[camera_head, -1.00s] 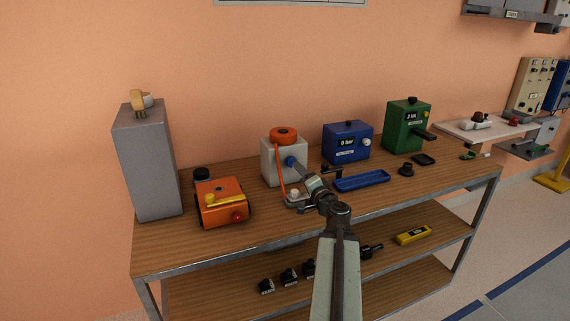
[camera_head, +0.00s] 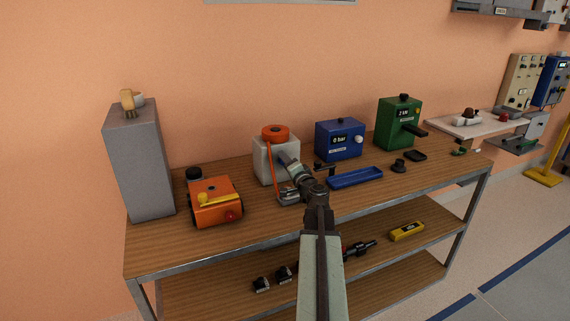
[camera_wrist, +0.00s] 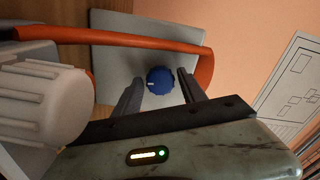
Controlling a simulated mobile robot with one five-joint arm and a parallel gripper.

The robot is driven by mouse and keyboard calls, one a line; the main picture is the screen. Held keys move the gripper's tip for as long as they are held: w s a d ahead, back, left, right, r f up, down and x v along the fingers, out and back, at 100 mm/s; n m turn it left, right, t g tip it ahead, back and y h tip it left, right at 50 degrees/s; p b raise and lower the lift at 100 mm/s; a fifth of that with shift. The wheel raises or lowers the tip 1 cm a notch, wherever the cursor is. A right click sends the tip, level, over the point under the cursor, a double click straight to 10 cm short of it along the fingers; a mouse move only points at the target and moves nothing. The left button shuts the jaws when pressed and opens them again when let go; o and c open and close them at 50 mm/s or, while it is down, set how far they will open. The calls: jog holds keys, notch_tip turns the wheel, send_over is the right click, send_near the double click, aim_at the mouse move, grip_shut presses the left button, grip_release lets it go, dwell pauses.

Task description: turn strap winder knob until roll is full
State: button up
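The strap winder (camera_head: 265,163) is a pale grey box on the bench top, with an orange roll (camera_head: 275,132) on top. An orange strap (camera_head: 268,160) runs down its front and crosses the wrist view as an orange band (camera_wrist: 130,37). In the wrist view the winder's blue knob (camera_wrist: 160,81) has a small white mark at its left. My gripper (camera_head: 285,159) is at the winder's front and hides the knob in the head view. Its fingers stand apart on either side of the knob, with visible gaps.
A white ribbed part (camera_wrist: 38,103) is close at the left in the wrist view. An orange box with a yellow handle (camera_head: 215,203) stands left of the winder. A blue box (camera_head: 340,139), a blue tray (camera_head: 355,177) and a green box (camera_head: 399,124) are to the right.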

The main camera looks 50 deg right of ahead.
grip_shut()
jog(key=shift+n, duration=3.1)
jog(key=shift+a, duration=0.1)
jog(key=shift+o, duration=2.2)
grip_release()
